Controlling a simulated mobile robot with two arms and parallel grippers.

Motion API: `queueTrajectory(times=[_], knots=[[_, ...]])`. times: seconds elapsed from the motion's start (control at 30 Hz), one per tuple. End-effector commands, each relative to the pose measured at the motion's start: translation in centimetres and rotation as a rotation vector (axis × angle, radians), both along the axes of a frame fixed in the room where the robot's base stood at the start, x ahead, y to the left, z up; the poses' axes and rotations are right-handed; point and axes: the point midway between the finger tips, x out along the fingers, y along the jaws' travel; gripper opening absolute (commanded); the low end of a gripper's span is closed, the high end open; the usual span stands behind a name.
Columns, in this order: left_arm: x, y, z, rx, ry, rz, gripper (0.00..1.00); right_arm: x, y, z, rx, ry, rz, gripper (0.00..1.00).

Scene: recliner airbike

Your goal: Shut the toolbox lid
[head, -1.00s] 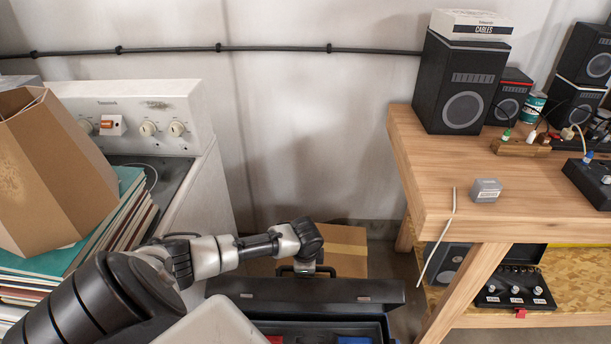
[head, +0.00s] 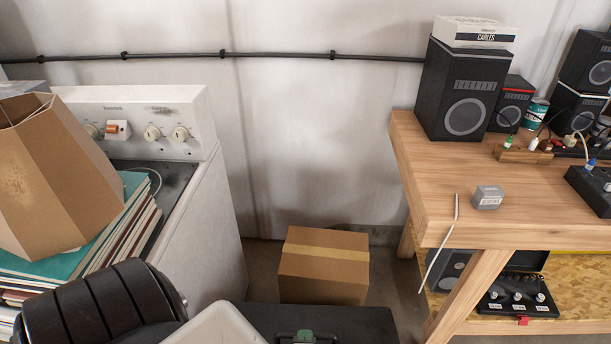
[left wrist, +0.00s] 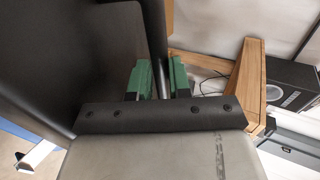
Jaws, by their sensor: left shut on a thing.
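The toolbox lid (head: 350,322) shows at the bottom of the head view as a broad black panel, cut off by the frame edge. Its dark handle (head: 286,336) shows near the bottom edge. My left gripper (left wrist: 160,80) is shut on the handle, with its green finger pads on either side of a dark bar in the left wrist view. One green pad shows in the head view (head: 305,336). The black lid (left wrist: 90,50) fills the upper left of the wrist view. The toolbox's inside and the gap under the lid are hidden in the head view. My right gripper is not in view.
A cardboard box (head: 324,268) sits on the floor behind the lid. A wooden workbench (head: 430,180) stands right.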

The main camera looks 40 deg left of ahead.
Motion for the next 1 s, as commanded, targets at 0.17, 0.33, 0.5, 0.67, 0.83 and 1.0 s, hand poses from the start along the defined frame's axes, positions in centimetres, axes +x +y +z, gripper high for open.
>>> queueTrajectory(times=[0.17, 0.33, 0.5, 0.67, 0.83, 1.0], knots=[[-1.4, -1.2, -2.6, 0.038, -0.042, 0.004, 0.00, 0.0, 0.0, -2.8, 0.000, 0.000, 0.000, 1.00], [-2.3, -1.9, -3.8, 0.039, -0.041, 0.002, 0.00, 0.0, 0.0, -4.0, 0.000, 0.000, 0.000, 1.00], [-2.6, -2.2, -4.3, 0.040, -0.040, 0.001, 0.00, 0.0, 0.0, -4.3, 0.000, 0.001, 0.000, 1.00], [-2.6, -2.2, -4.2, 0.041, -0.040, 0.001, 0.23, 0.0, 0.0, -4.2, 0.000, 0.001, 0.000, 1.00], [-2.6, -2.2, -4.1, 0.041, -0.040, 0.001, 0.44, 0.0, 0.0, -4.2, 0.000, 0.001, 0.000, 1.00], [-2.6, -2.2, -4.1, 0.041, -0.041, 0.000, 0.44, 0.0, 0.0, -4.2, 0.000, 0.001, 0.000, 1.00]])
